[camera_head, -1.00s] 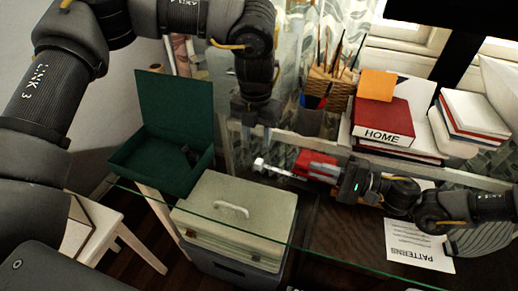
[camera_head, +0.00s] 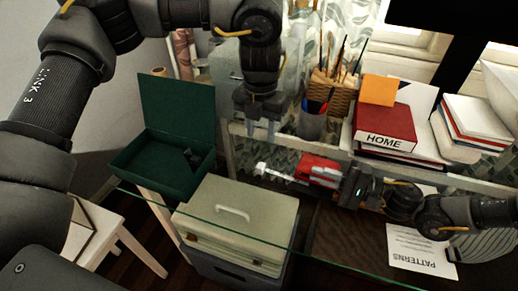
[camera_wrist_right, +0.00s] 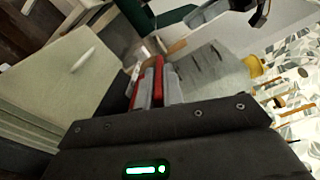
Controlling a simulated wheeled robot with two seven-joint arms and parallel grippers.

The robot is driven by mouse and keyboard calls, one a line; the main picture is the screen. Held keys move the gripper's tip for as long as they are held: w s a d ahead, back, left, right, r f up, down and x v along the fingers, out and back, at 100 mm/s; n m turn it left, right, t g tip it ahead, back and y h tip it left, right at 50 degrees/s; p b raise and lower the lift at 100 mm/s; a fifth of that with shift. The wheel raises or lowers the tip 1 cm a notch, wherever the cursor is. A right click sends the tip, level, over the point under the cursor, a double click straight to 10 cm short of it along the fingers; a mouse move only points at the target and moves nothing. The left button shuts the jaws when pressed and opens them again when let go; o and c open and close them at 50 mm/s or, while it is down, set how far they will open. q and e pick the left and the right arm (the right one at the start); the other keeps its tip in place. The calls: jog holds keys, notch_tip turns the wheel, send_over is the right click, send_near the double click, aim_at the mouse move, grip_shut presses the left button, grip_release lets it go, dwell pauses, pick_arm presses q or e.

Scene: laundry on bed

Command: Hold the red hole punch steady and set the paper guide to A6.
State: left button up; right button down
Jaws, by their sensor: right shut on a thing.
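The red hole punch (camera_head: 319,166) is held in the air above the glass desk, in the middle of the head view. Its pale paper guide (camera_head: 276,174) sticks out to the left, with a white end. The guide's size marks are too small to read. My right gripper (camera_head: 338,178) is shut on the punch from the right. In the right wrist view the red punch (camera_wrist_right: 159,82) sits between the fingertips. My left gripper (camera_head: 262,133) points down, open and empty, above and apart from the guide's white end. Part of it shows in the wrist view (camera_wrist_right: 257,12).
A green open box (camera_head: 160,170) stands at left, beside a pale lidded case (camera_head: 238,215). A pen cup (camera_head: 312,126), a basket of brushes (camera_head: 335,92) and a red HOME book (camera_head: 385,128) stand behind. A PATTERNS sheet (camera_head: 418,250) lies at front right.

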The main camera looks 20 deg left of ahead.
aim_at(260, 166)
pick_arm(q)
notch_tip(260, 166, down, 12)
dwell(0.6)
grip_shut()
